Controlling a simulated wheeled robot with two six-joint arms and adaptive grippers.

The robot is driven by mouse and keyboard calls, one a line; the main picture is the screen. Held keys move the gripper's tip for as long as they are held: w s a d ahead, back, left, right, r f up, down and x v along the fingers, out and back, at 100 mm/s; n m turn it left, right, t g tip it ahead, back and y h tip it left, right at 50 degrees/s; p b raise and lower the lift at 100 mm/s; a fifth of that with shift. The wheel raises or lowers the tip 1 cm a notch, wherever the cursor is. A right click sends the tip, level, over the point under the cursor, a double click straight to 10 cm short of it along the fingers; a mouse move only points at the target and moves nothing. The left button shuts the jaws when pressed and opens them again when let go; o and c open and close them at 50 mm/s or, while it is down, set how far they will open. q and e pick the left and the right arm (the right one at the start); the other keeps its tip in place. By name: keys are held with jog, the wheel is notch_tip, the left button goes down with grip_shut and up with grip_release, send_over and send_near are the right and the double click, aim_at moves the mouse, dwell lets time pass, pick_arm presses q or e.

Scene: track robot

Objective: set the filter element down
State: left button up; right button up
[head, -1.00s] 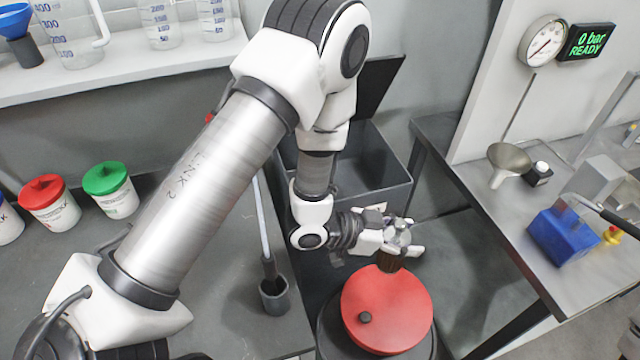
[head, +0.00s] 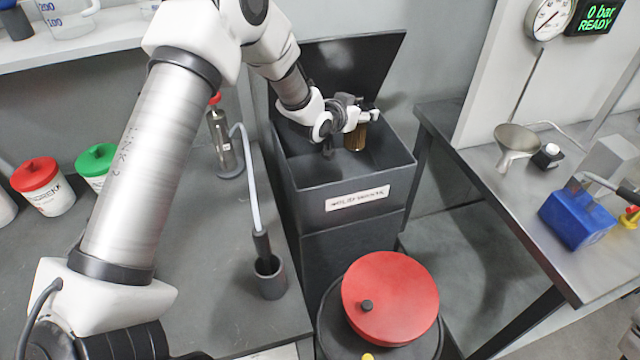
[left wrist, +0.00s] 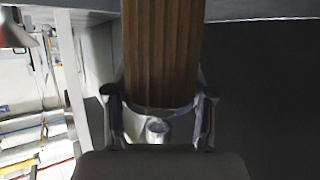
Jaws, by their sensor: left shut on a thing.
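The filter element (head: 355,137) is a brown pleated cylinder with a pale metal end. My left gripper (head: 366,117) is shut on its metal end and holds it hanging over the open dark bin (head: 318,200). The element's lower part shows against the bin's inside, and I cannot tell how far it is above the floor of the bin. In the left wrist view the pleated filter element (left wrist: 160,55) extends away from between the two fingers of the left gripper (left wrist: 160,120). My right gripper is not in view.
The bin's lid (head: 350,70) stands open behind. A drum with a red lid (head: 400,300) stands in front of the bin. A bench with a grey cup (head: 270,280) and a metal cylinder (head: 222,145) is at left. A metal table (head: 530,210) is at right.

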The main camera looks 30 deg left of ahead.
aim_at(353, 143)
pick_arm(q)
jog(key=shift+s+a+f+n+p, duration=0.1)
jog(key=shift+a+f+n+p, duration=0.05)
jog(key=shift+a+f, duration=0.4)
jog(key=shift+a+f+n+p, duration=0.15)
jog(key=shift+a+f, duration=0.15)
jog(key=shift+f, duration=0.4)
jog(key=f+p, duration=0.1)
jog(key=f, duration=0.6)
jog(key=shift+d+f, duration=0.15)
jog(key=shift+d, duration=0.05)
jog(key=shift+a+f, duration=0.1)
jog(key=shift+f, duration=0.25)
jog(key=shift+f+b, duration=0.55)
jog(key=o, duration=1.2)
jog(key=shift+r, duration=0.1)
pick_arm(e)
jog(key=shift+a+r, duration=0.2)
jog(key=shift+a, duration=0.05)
pick_arm(q)
jog(key=shift+r, duration=0.15)
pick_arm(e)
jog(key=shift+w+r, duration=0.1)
